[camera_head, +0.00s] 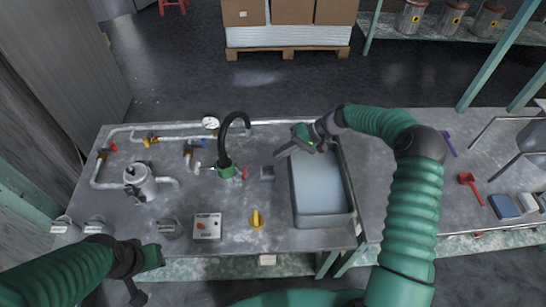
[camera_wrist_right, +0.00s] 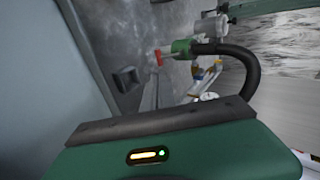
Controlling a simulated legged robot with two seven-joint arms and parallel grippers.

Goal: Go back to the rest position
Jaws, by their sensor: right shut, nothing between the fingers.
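My right gripper (camera_head: 287,150) is above the far left rim of the grey sink (camera_head: 322,221), with its arm reaching in from the right. It is shut and empty, its fingers pointing left toward the tap. In the right wrist view its dark finger (camera_wrist_right: 160,122) and green body fill the lower part. My left gripper (camera_head: 139,292) is low at the left, in front of the table's near edge. Its fingers are dark and small, so I cannot tell whether it is open or shut.
A black curved tap (camera_head: 233,120) with a green base stands just left of my right gripper. The metal table (camera_head: 120,205) also carries pipes, a steel vessel (camera_head: 140,181), a switch box (camera_head: 207,226) and a yellow knob (camera_head: 257,218). A red tool (camera_head: 469,184) lies at the right.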

